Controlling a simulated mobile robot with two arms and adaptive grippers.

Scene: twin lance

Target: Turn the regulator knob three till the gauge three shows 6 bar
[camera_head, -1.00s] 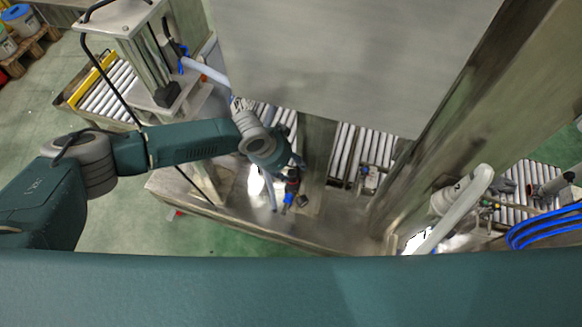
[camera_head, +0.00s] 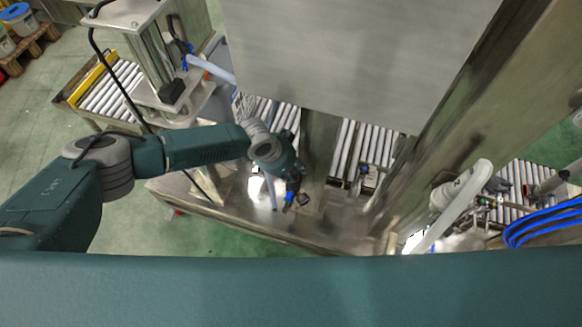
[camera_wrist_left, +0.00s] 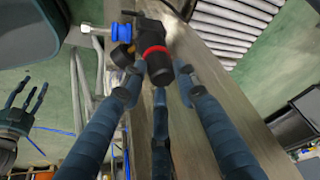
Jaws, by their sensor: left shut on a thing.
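In the left wrist view, a black regulator knob with a red ring (camera_wrist_left: 155,58) sits between the fingertips of my left gripper (camera_wrist_left: 158,82). The gripper is shut on this knob; its three fingers reach it from below in the picture. A small brass and black round part (camera_wrist_left: 123,56), possibly a gauge, sits beside the knob, next to a blue fitting (camera_wrist_left: 125,32). No dial reading shows. In the head view my left gripper (camera_head: 292,178) is at the regulator, with a blue fitting below it. My right gripper (camera_wrist_left: 27,108) shows at the left of the wrist view, fingers spread and empty.
A steel frame edge (camera_wrist_left: 225,105) runs close beside the left gripper. Roller conveyors (camera_head: 362,150) lie behind, and a large steel panel (camera_head: 350,60) stands above.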

